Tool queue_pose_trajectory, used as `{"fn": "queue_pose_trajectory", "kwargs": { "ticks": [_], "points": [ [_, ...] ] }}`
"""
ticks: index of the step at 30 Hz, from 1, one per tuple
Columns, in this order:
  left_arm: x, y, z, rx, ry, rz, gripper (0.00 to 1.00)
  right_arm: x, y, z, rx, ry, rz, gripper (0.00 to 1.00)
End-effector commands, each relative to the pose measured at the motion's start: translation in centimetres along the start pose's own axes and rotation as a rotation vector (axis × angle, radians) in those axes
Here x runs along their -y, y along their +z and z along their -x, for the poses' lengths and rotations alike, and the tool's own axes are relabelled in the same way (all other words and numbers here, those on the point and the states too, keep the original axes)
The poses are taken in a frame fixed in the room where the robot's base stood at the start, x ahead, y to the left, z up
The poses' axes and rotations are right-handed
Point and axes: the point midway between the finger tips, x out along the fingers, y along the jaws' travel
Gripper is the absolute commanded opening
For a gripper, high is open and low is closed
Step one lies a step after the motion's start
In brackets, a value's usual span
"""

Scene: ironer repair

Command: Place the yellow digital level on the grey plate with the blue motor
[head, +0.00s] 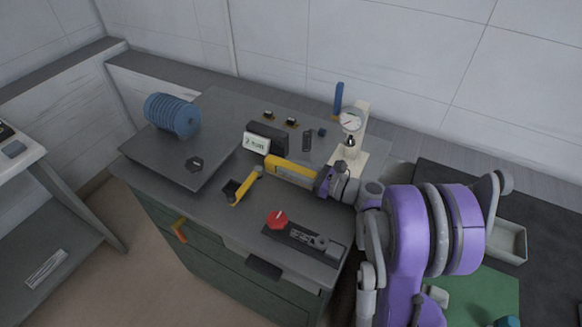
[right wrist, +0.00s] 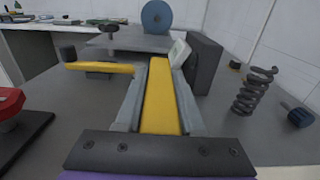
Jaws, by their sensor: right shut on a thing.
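The yellow digital level (head: 290,170) is a long yellow bar with a greyish face in the head view. My right gripper (head: 322,180) is shut on its right end. In the right wrist view the level (right wrist: 160,108) lies between both fingers and points away from the wrist. The grey plate (head: 160,162) is at the back left of the bench, left of the level and apart from it. The blue ribbed motor (head: 172,115) sits on the plate's far side and also shows in the right wrist view (right wrist: 156,17). My left gripper is not in view.
A dark block with a white display (head: 257,142) stands between level and plate. A yellow-handled tool (head: 243,187) lies in front. A dark knob (head: 194,164) sits on the plate's near part. A dial gauge stand (head: 350,122) and red knob (head: 277,219) are nearby.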

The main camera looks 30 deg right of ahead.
Motion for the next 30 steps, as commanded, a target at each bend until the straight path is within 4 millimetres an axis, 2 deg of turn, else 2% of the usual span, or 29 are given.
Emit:
{"fn": "queue_pose_trajectory", "kwargs": {
  "ticks": [3, 4, 8, 20, 23, 30],
  "points": [
    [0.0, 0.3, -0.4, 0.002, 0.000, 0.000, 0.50, 0.0, -0.5, 0.0, 0.000, 0.000, 0.000, 0.00],
    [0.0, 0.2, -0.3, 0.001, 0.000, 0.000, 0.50, 0.0, -0.4, 0.0, 0.000, 0.000, 0.000, 0.43],
    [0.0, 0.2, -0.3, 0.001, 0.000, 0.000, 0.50, 0.0, -0.3, 0.0, 0.000, 0.000, 0.000, 0.66],
    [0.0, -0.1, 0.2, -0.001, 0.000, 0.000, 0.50, 0.0, 0.3, 0.1, 0.000, -0.001, 0.000, 0.67],
    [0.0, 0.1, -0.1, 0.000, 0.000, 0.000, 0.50, 0.1, 0.0, 1.7, -0.001, -0.004, 0.000, 0.67],
    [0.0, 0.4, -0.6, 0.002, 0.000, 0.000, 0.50, 0.1, -0.1, 7.0, -0.002, -0.007, 0.001, 0.67]
  ]
}}
